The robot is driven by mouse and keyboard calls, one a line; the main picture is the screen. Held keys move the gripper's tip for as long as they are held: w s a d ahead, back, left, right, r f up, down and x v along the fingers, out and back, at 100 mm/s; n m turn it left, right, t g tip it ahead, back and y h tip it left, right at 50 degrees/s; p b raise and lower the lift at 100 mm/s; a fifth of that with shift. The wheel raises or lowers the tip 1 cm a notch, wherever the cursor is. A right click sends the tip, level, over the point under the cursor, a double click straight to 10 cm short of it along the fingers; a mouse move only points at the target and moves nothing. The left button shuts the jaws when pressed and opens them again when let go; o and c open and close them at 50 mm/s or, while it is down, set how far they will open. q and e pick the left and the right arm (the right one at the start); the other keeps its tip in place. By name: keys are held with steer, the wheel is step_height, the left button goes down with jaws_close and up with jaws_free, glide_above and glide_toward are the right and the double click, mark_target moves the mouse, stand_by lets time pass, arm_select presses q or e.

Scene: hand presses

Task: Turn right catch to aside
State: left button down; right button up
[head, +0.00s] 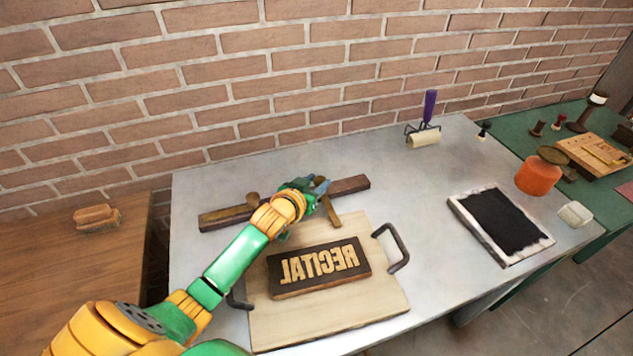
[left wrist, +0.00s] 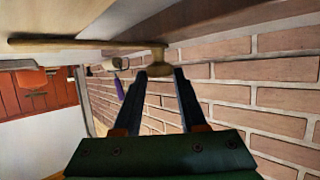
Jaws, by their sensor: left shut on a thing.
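The right catch (head: 331,211) is a narrow brass-brown bar at the dark wooden rail (head: 350,184) behind the press board. It slants from the rail towards the front, its near end by the board's back edge. My left gripper (head: 319,187) is at its rail end and partly hides it. In the left wrist view the catch (left wrist: 90,45) runs across the top, and its round knob (left wrist: 158,60) sits between the fingertips (left wrist: 160,72). The gripper is shut on this knob. The left catch (head: 252,199) shows a knob beside my arm. My right gripper is out of view.
A pale board (head: 390,300) with two dark handles carries the RECITAL block (head: 320,268) in front of the rail. A purple-handled roller (head: 425,135) and a black ink slab (head: 500,222) stand to the right. A brick wall is behind; the metal table between is clear.

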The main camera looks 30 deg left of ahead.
arm_select(q)
steer(key=shift+d, duration=0.1)
steer(key=shift+n+y, duration=0.4)
steer(key=shift+d+n+y+p, duration=0.1)
steer(key=shift+n+y+p, duration=0.3)
steer(key=shift+y, duration=0.1)
